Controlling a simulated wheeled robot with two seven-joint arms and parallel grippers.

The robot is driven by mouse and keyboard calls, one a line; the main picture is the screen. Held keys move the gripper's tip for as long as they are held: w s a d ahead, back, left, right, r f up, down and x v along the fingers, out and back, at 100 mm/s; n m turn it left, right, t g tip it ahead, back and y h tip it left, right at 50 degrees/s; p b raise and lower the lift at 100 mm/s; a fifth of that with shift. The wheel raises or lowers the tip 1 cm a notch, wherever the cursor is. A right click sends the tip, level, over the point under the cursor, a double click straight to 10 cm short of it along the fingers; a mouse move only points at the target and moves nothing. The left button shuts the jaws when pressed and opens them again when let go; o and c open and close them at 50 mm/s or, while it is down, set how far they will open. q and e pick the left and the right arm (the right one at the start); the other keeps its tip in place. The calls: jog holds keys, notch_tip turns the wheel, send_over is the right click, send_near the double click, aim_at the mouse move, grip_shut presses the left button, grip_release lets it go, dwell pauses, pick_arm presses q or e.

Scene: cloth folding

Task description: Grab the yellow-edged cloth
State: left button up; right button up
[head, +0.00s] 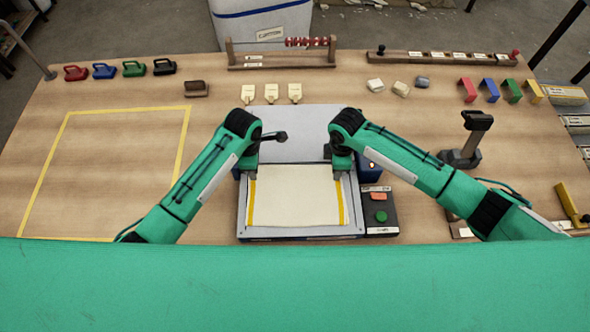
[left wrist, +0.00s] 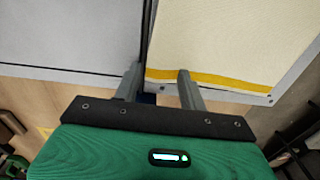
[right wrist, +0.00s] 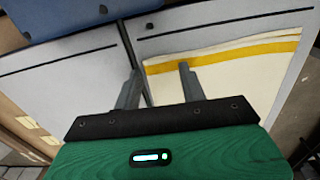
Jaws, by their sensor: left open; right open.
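The cream cloth (head: 295,205) with a yellow stripe along its left and right edges lies flat on a grey plate in front of me. It also shows in the left wrist view (left wrist: 225,40) and the right wrist view (right wrist: 235,95). My left gripper (head: 247,172) is open at the cloth's far left corner; in the left wrist view its fingers (left wrist: 160,78) are apart, one over the yellow stripe, one off the cloth. My right gripper (head: 340,172) is open at the far right corner; in the right wrist view its fingers (right wrist: 160,70) are placed likewise. Contact is unclear.
The grey plate (head: 300,235) has a raised panel (head: 300,122) behind it. A control box (head: 379,226) with red and green buttons stands to its right. A yellow-taped square (head: 105,110) of bare table lies left. A black stand (head: 470,140) is at right.

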pick_arm(q)
jog(key=shift+f, duration=0.1)
pick_arm(e)
jog(key=shift+f, duration=0.1)
pick_arm(q)
grip_shut()
pick_arm(e)
grip_shut()
pick_arm(q)
jog(key=shift+s, duration=0.1)
pick_arm(e)
jog(key=shift+s, duration=0.1)
jog(key=shift+f, duration=0.1)
